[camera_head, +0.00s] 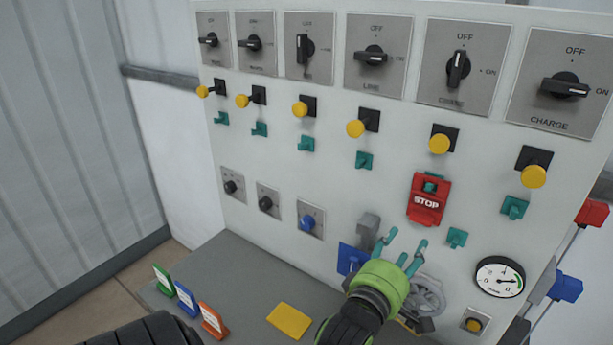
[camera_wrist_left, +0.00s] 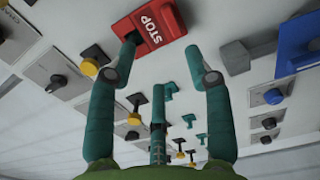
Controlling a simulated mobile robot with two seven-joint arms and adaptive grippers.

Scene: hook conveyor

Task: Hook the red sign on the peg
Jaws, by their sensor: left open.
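The red sign (camera_head: 425,212) with white STOP lettering hangs flat against the white panel. A teal peg (camera_head: 431,187) shows at its upper part, as if through its opening. In the left wrist view the red sign (camera_wrist_left: 158,32) is at the top, and one fingertip overlaps its edge; I cannot tell whether they touch. My left gripper (camera_head: 407,240) is just below the sign, with its teal fingers spread and nothing between them. It also shows open in the left wrist view (camera_wrist_left: 161,57). My right gripper is not in view.
Other teal pegs (camera_head: 363,160), yellow knobs (camera_head: 439,144) and rotary switches (camera_head: 458,69) line the panel. A handwheel (camera_head: 428,296) and a blue plate (camera_head: 352,259) are close to my left gripper. Several small signs (camera_head: 187,299) and a yellow plate (camera_head: 289,320) are on the grey shelf.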

